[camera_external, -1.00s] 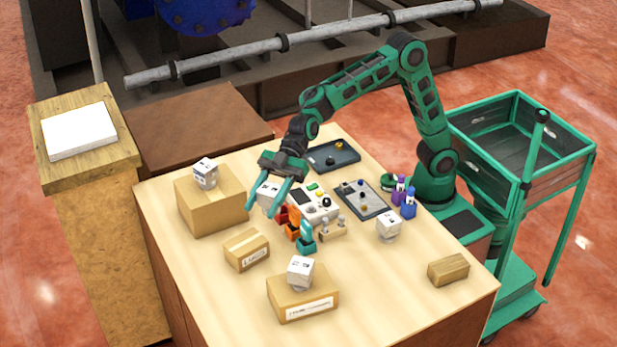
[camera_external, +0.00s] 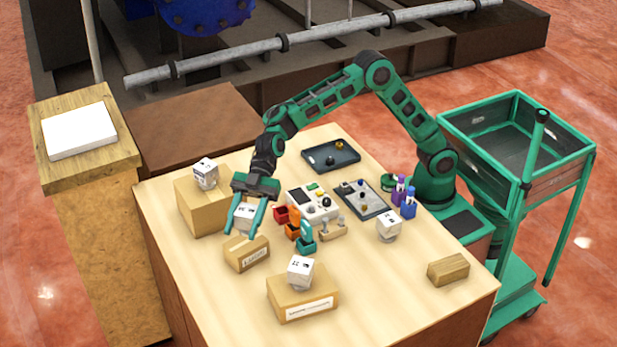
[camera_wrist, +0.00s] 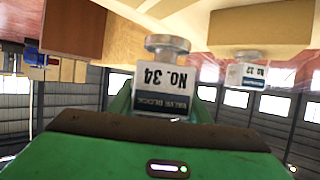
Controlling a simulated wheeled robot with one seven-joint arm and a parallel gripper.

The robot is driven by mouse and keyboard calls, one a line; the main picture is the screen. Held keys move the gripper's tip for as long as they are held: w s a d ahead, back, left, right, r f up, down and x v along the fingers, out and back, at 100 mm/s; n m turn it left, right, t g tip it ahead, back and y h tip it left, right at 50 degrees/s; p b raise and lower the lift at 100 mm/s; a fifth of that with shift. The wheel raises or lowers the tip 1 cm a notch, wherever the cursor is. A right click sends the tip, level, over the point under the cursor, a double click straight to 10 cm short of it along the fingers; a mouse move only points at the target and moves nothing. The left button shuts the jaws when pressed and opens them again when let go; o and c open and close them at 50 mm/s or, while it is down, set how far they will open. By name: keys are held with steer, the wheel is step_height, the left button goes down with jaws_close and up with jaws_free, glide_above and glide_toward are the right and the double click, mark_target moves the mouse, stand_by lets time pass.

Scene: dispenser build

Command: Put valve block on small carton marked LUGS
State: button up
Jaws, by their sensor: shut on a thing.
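My gripper (camera_external: 245,228) is shut on a white valve block (camera_external: 244,215), with a finger on each side of it. In the wrist view the held valve block (camera_wrist: 172,82) reads "No. 34", upside down in the picture, with a round metal end. The small carton (camera_external: 246,254) is tan with a white label, too small to read surely. It sits on the table just in front of and below the held block. I cannot tell whether the block touches it; the block looks above its back edge.
Similar white blocks stand on the large back-left carton (camera_external: 202,212), the front carton (camera_external: 303,293) and the table at right (camera_external: 388,228). Coloured bins (camera_external: 298,230) and a white control box (camera_external: 313,203) lie right of my gripper. The table's front left is clear.

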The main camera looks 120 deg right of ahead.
mark_target(240, 232)
steer(key=shift+w+d+f, duration=0.45)
steer(key=shift+d, duration=0.2)
steer(key=shift+f, duration=1.95)
steer(key=o, duration=1.5)
steer(key=shift+f, duration=0.15)
steer(key=v, duration=1.2)
